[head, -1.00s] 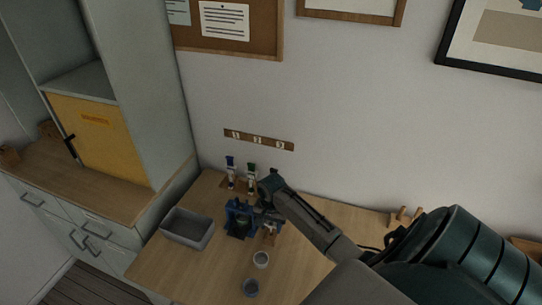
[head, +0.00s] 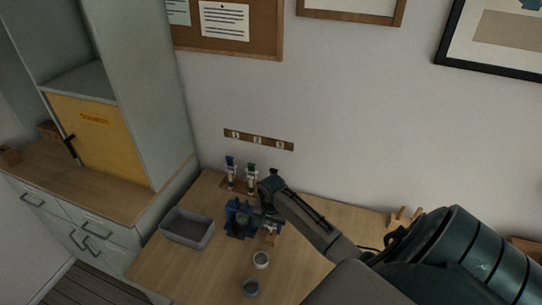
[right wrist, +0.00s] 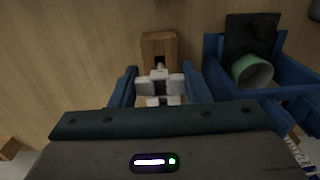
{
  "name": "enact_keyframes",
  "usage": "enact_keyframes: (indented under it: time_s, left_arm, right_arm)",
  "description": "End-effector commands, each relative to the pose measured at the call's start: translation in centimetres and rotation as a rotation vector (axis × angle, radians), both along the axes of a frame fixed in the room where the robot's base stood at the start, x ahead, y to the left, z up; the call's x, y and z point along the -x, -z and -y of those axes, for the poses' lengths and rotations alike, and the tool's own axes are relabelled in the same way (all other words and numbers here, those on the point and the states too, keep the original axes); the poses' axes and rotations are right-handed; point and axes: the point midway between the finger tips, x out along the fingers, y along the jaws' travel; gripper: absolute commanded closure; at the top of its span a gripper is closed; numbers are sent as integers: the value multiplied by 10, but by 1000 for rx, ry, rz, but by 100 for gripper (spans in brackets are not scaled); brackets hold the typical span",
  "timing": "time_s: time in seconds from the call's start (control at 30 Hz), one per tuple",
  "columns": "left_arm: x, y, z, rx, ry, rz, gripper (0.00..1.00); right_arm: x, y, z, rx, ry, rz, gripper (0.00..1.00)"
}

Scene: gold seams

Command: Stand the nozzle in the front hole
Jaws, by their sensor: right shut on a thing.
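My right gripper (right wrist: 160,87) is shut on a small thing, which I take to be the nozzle. Its pale fingertips hide most of the nozzle, and its tilt cannot be told. A small wooden block (right wrist: 159,45) with a dark opening lies just beyond the fingertips in the right wrist view. I cannot tell whether the nozzle touches it or which hole it is over. In the head view the right gripper is largely hidden by its own arm, beside a blue fixture (head: 238,222). The wooden block (head: 271,239) shows just below it. My left gripper is not in view.
The blue fixture with a pale green cylinder (right wrist: 252,72) stands close on the right in the wrist view. A grey bin (head: 188,228), a white cup (head: 261,260) and a grey cup (head: 251,288) stand on the table. Blue-capped (head: 231,172) and green-capped (head: 251,178) tubes stand behind.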

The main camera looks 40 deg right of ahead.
Motion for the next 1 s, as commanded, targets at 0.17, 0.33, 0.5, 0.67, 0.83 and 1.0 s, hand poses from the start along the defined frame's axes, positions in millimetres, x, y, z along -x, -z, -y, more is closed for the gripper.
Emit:
enact_keyframes:
  time_s: [0.17,0.33,0.5,0.67,0.83,1.0]
  left_arm:
    - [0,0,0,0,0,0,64]
    - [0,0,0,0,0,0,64]
    - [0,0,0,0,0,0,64]
    - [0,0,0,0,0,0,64]
    - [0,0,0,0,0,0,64]
    - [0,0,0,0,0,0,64]
  right_arm:
    - [0,1,0,0,0,0,70]
    - [0,4,0,0,0,0,70]
    - [0,8,0,0,0,0,70]
    - [0,10,0,0,0,0,70]
    - [0,10,0,0,0,0,70]
    - [0,10,0,0,0,0,70]
